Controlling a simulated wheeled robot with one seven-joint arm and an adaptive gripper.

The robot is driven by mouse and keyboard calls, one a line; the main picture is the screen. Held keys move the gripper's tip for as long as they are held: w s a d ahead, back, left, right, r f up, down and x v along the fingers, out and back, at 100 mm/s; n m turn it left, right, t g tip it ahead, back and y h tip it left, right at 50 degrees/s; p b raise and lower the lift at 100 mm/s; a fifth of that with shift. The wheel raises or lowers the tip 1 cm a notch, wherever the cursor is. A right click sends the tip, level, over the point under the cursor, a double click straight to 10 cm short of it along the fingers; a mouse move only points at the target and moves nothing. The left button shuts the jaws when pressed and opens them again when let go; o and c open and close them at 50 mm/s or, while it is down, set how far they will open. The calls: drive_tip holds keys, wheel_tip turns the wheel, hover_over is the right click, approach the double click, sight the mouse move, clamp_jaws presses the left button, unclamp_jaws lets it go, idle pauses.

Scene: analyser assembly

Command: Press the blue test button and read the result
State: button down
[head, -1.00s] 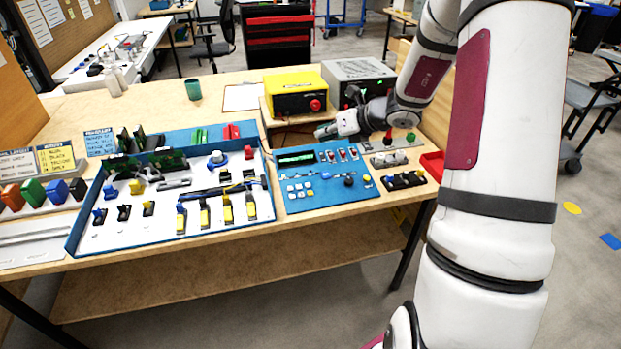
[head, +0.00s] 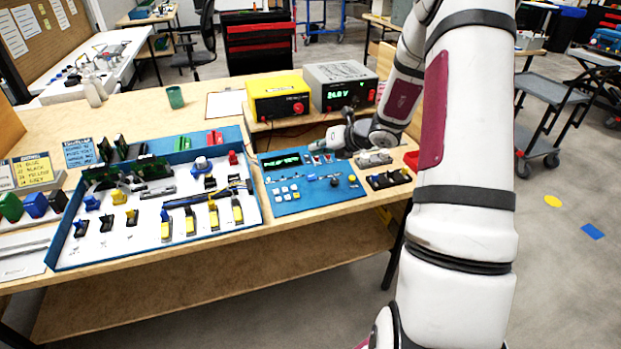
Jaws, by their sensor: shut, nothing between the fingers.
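The blue test panel (head: 312,203) lies flat near the front edge of the bench. Its dark display (head: 281,161) shows faint green characters, too small to read. White keys (head: 285,190), red-tipped switches (head: 317,159), a black knob (head: 335,182) and a yellow button (head: 352,179) sit on it. A small bluish button (head: 310,177) shows near the panel's middle; I cannot tell if it is the test button. My gripper (head: 336,145) is shut and empty over the panel's back right edge, beside the switches. Its fingertips are small in view, and contact cannot be judged.
A blue-walled tray of parts (head: 150,253) stands left of the panel. Behind are a yellow box (head: 277,88) and a grey power supply (head: 338,73) reading 24.0 V. A block with black parts (head: 388,179) and a red bin (head: 411,160) are at the right.

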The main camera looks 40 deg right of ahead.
sight(315, 177)
drive_tip(key=f+b, duration=0.1)
drive_tip(key=f, duration=0.1)
drive_tip(key=w+f+b, duration=0.1)
drive_tip(key=f+b, duration=0.1)
drive_tip(key=f, duration=0.1)
drive_tip(key=f+b, duration=0.2)
drive_tip(key=shift+w+d+f, duration=0.15)
drive_tip(key=shift+w+d, duration=0.1)
drive_tip(key=shift+w, duration=0.05)
idle(1.1)
drive_tip(key=shift+f+b, duration=0.4)
drive_tip(key=shift+b, duration=0.1)
drive_tip(key=shift+w+f, duration=0.15)
drive_tip(key=shift+f, duration=0.2)
idle(0.5)
drive_tip(key=shift+r, duration=0.1)
drive_tip(key=shift+s+r+p, duration=0.2)
drive_tip(key=shift+r+p, duration=0.15)
drive_tip(key=shift+r, duration=0.35)
drive_tip(key=r+p, duration=0.2)
drive_tip(key=s+r+p, duration=0.1)
drive_tip(key=r, duration=0.2)
drive_tip(key=shift+a+p, duration=0.15)
drive_tip(key=shift+p, duration=0.2)
